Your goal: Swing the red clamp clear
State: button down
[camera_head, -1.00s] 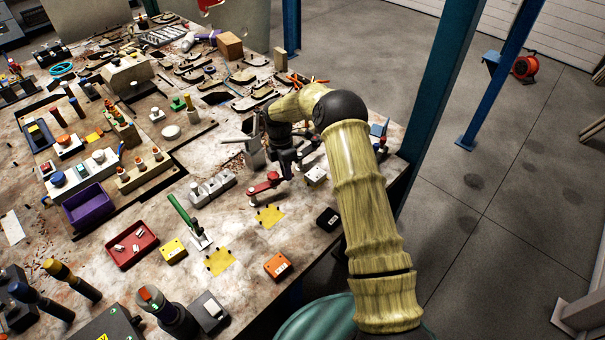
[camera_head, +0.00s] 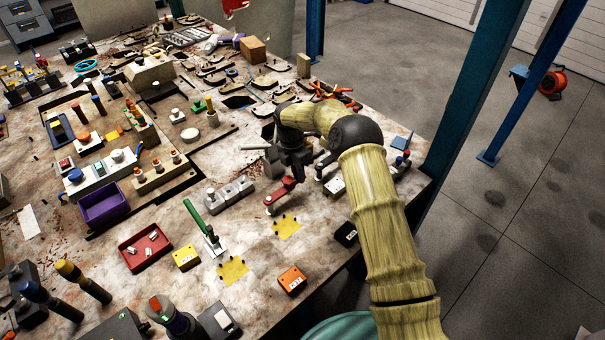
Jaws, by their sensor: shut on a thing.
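My gripper (camera_head: 297,173) reaches down over the bar's upper right end. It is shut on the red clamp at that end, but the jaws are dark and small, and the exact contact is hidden. The left end of the clamp shows free of my gripper, near a yellow patch on the bench.
A grey multi-part block (camera_head: 229,195) and an upright green handle (camera_head: 194,216) stand left of the clamp. A white block (camera_head: 334,188) and black block (camera_head: 345,233) lie to its right. An orange block (camera_head: 291,281) sits near the bench edge.

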jog(key=c, duration=1.5)
grip_release()
jog(key=shift+s, duration=0.1)
jog(key=shift+o, duration=0.2)
jog(key=shift+r, duration=0.1)
notch_tip(320, 180, up, 17)
jog(key=w+a, duration=0.2)
jog(key=shift+w+a, duration=0.2)
jog(key=shift+w, duration=0.05)
